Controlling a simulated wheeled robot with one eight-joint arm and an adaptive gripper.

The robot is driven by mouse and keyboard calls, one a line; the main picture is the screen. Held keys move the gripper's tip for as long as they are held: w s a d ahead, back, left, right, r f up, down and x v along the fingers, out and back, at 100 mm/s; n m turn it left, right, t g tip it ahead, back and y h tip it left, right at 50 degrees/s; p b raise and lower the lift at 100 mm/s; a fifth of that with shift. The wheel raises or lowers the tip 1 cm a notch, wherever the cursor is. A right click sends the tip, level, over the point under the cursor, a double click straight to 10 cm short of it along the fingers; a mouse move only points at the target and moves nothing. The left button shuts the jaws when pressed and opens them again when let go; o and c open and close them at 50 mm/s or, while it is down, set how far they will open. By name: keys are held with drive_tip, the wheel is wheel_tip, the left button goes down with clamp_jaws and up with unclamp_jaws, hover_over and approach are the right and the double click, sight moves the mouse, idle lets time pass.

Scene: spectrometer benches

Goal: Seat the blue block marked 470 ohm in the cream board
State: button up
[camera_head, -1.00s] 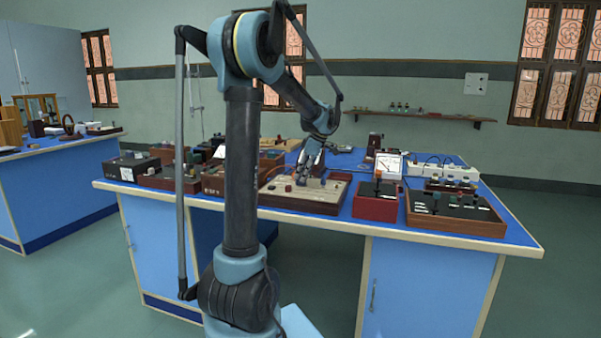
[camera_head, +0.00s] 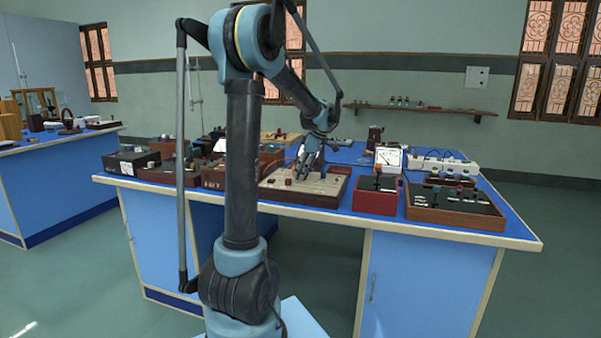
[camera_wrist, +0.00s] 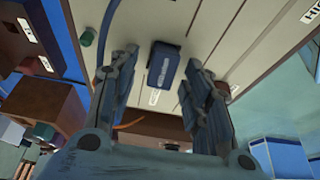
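The cream board (camera_head: 330,189) lies in a dark wooden frame on the blue bench. It fills the upper middle of the wrist view (camera_wrist: 225,30). A dark blue block (camera_wrist: 166,66) shows over the board in the wrist view; no marking on it can be read. My gripper (camera_head: 302,175) is low over the board. In the wrist view my gripper (camera_wrist: 161,58) has its two fingers spread, one each side of the blue block, with gaps visible on both sides. Whether the block sits in the board or just rests on it cannot be told.
A red box (camera_head: 376,203) and a wooden tray of parts (camera_head: 455,214) stand right of the board, with a white meter (camera_head: 388,157) behind. Dark boxes (camera_head: 226,172) crowd the left. In the wrist view a green knob (camera_wrist: 86,38) is left of my fingers.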

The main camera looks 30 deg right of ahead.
drive_tip(key=v, duration=1.2)
drive_tip(key=shift+w, duration=0.1)
idle(1.1)
drive_tip(key=w+a+r+g+h, duration=0.3)
drive_tip(key=r, duration=0.2)
drive_tip(key=f, duration=1.7)
drive_tip(key=shift+w+a, duration=0.1)
drive_tip(key=shift+w, duration=0.15)
drive_tip(key=shift+c, duration=0.5)
clamp_jaws()
